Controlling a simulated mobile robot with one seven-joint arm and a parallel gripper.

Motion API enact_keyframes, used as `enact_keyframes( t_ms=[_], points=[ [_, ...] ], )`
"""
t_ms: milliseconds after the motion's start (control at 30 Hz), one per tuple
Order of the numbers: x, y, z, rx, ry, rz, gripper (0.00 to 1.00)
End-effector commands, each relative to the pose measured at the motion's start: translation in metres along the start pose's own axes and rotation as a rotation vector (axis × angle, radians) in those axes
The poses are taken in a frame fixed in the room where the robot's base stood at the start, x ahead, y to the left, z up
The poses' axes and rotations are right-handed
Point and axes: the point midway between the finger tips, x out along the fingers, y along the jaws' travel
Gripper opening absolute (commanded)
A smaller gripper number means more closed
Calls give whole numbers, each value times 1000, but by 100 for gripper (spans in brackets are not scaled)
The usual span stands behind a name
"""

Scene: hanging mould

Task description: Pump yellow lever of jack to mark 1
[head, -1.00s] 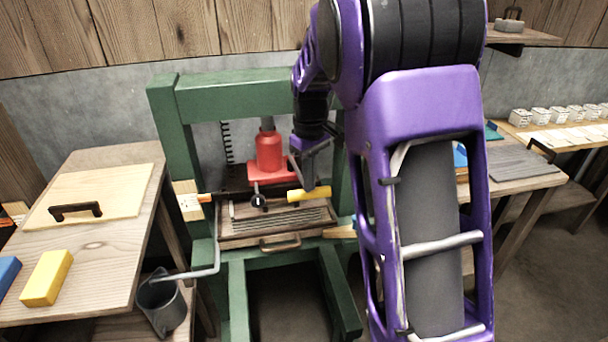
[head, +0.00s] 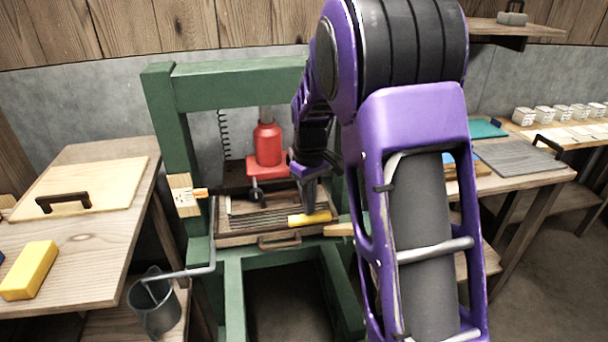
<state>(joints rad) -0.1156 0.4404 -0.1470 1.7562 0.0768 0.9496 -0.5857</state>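The red jack (head: 267,146) stands inside the green press frame (head: 235,92) in the head view. Its yellow lever (head: 309,218) sits low, in front of and to the right of the jack, over the slatted tray (head: 262,237). My gripper (head: 310,208) points down at the lever, its fingers at or touching the yellow part. The fingers overlap in this view, so I cannot tell whether they are open or shut. A marked plate (head: 184,197) with an orange pointer (head: 200,192) is on the left post; its marks are too small to read.
A bent grey pipe (head: 213,240) reaches from the frame to a bucket (head: 156,306) at the left. A wooden table with a handled board (head: 105,190) and a yellow block (head: 30,270) is left. A bench with a grey slab (head: 518,158) is right.

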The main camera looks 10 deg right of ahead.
Motion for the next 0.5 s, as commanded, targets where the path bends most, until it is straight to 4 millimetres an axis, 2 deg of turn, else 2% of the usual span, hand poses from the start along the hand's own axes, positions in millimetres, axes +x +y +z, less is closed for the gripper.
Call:
enact_keyframes(
  t_ms=[33,300,433,500],
  points=[
    [10,0,1,0,-2,-1,0],
    [40,-1,1,-1,-3,-2,0],
    [31,-1,1,-1,-2,-1,0],
    [20,0,0,-1,-1,-1,0]
  ],
)
